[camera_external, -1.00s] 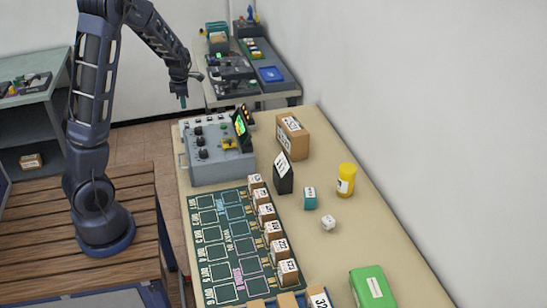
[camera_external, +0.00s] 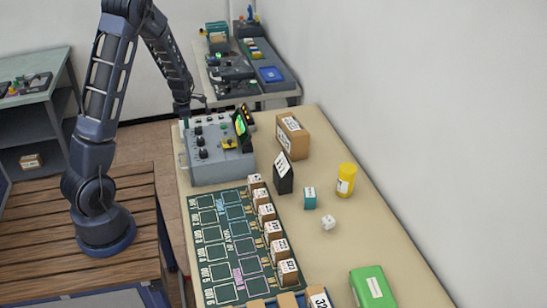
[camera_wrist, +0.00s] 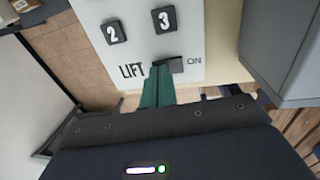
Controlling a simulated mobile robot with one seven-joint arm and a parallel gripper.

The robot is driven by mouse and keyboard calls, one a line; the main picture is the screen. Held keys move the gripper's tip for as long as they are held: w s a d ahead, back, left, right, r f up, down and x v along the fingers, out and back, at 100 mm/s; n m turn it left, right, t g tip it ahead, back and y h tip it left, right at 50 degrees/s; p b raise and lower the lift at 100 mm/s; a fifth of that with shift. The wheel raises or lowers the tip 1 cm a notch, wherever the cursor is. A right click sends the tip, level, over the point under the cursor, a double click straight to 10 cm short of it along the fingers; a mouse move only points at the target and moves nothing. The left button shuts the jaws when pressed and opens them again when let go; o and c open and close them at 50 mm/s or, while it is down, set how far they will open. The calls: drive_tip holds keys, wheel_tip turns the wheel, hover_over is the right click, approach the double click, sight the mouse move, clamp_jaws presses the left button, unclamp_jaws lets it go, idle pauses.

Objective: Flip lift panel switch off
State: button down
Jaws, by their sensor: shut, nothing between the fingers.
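The lift panel is the pale face of the grey control box (camera_external: 222,166) on the long table. In the wrist view its white surface (camera_wrist: 135,55) carries the word LIFT, a dark switch (camera_wrist: 175,65) and the word ON to the right of the switch. My gripper (camera_external: 185,122) is at the box's far left corner. In the wrist view my green fingers (camera_wrist: 158,72) are shut with nothing between them. Their tips are at the left side of the switch and partly cover it. I cannot tell whether they touch it or which way it is tipped.
A small screen (camera_external: 241,127) stands on the box's right side. A cardboard box (camera_external: 294,140), a black holder (camera_external: 284,180) and a yellow jar (camera_external: 346,180) stand farther right. A patterned board (camera_external: 208,237) lies in front.

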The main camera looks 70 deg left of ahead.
drive_tip(key=shift+a+f+h, duration=0.15)
drive_tip(key=shift+f+h, duration=0.2)
drive_tip(key=shift+h, duration=0.15)
drive_tip(key=shift+s+f, duration=0.1)
drive_tip(key=shift+d, duration=1.05)
wheel_tip(320, 180, up, 15)
drive_tip(key=shift+f, duration=0.2)
drive_tip(key=shift+w+r+y, duration=0.1)
drive_tip(key=shift+w+y, duration=0.1)
drive_tip(key=shift+y, duration=0.3)
